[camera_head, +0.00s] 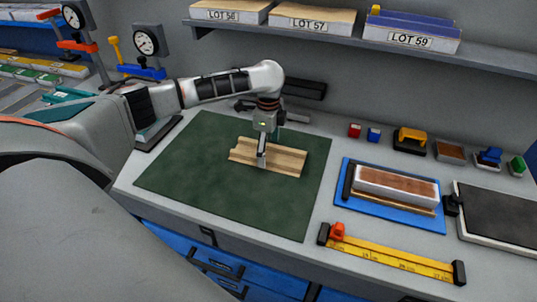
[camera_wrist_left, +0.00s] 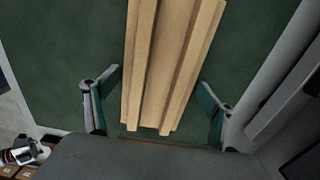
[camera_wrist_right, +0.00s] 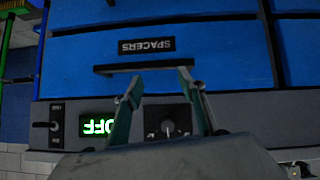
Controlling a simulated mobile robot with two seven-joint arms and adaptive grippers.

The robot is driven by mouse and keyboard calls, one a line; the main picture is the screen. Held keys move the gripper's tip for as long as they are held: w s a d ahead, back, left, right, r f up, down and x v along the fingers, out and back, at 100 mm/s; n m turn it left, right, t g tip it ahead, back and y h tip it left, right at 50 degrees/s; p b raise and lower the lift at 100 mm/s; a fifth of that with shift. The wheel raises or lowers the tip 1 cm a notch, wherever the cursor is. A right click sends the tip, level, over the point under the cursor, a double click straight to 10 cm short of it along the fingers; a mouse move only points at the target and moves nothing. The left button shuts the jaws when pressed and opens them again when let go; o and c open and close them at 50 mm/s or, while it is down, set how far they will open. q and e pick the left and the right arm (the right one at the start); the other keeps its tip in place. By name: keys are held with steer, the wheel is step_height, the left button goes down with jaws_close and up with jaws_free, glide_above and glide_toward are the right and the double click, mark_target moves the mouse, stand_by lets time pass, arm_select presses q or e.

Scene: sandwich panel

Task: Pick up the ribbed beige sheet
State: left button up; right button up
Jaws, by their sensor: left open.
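The ribbed beige sheet (camera_head: 285,158) lies on the dark green mat (camera_head: 205,170) on the bench, with ridges running along its length. My left gripper (camera_head: 262,158) is over the sheet, left of its middle in the head view. In the left wrist view the sheet (camera_wrist_left: 165,65) runs between the two open fingers of my left gripper (camera_wrist_left: 160,112), with green mat showing on both sides. Whether the fingertips touch the mat is unclear. My right gripper (camera_wrist_right: 155,85) shows only in the right wrist view, its fingers apart and empty, before blue drawers.
A blue tray with a brown-topped block (camera_head: 395,186) and a yellow ruler (camera_head: 390,258) lie right of the mat. A shelf (camera_head: 350,38) with labelled lot boxes hangs above. Dial gauges (camera_head: 148,42) stand at the back left. A drawer labelled SPACERS (camera_wrist_right: 150,46) faces my right gripper.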

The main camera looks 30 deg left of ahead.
mark_target(269, 155)
arm_select(q)
steer(key=c, duration=1.3)
steer(key=shift+r, duration=0.1)
step_height(269, 155, up, 20)
